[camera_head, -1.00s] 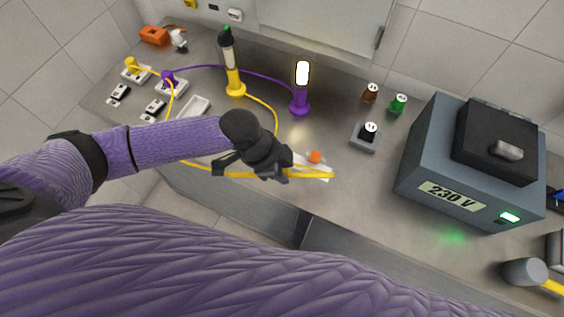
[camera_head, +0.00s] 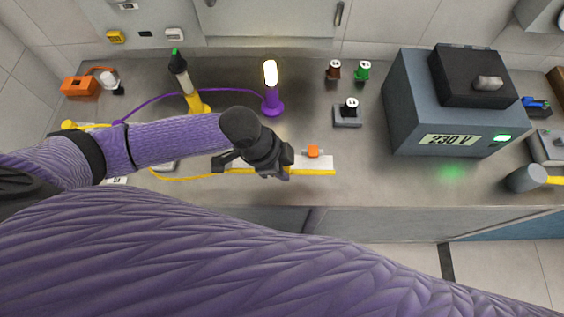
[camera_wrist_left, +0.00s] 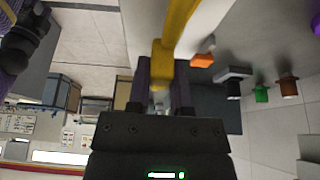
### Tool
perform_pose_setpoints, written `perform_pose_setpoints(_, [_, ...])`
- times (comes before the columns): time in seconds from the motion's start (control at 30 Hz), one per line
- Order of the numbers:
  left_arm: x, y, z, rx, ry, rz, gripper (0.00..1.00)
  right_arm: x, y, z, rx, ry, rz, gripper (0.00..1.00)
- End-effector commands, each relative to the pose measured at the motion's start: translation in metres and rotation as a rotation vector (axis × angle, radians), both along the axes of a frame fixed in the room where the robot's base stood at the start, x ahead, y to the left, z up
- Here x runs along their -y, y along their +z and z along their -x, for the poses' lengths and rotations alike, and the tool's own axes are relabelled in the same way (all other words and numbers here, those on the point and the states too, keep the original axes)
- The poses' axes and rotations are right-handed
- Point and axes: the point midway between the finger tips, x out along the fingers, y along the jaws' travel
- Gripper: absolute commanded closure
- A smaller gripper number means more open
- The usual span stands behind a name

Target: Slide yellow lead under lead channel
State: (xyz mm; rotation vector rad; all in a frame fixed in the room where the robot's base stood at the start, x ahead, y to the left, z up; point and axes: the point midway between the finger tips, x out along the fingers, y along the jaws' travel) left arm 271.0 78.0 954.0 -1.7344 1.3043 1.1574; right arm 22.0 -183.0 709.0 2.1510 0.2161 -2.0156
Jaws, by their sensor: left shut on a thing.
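My left gripper (camera_head: 268,168) is shut on the yellow lead (camera_head: 310,173) over the front of the bench. The lead's straight yellow end reaches right, along the front edge of the white lead channel (camera_head: 326,161). An orange piece (camera_head: 313,151) sits on the channel. I cannot tell whether any lead is under the channel; the gripper hides its left part. In the left wrist view the yellow lead (camera_wrist_left: 176,40) stands between the fingers, and the orange piece (camera_wrist_left: 203,58) is to its right. A dark part of my body with purple sleeve shows there too; whether it includes my right gripper is unclear.
A lit purple lamp (camera_head: 271,90) and a yellow-based stick (camera_head: 190,85) stand behind. A grey block with a black-topped plug (camera_head: 348,112) and brown (camera_head: 333,70) and green (camera_head: 363,70) plugs lie right. The 230 V box (camera_head: 430,110) blocks farther right. Bench between is clear.

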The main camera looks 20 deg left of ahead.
Motion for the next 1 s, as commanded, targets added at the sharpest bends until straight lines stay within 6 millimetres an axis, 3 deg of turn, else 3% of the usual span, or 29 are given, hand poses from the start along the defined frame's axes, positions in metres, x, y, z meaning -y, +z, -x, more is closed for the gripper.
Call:
perform_pose_setpoints(0.5, [0.0, -0.06, -0.001, -0.001, 0.0, 0.0, 1.0, -0.005, -0.037, 0.003, -0.008, -0.003, -0.009, 0.41])
perform_pose_setpoints(1.0, [-0.015, -0.058, -0.052, 0.002, 0.001, -0.001, 1.0, -0.006, -0.058, 0.005, -0.013, -0.002, -0.009, 0.41])
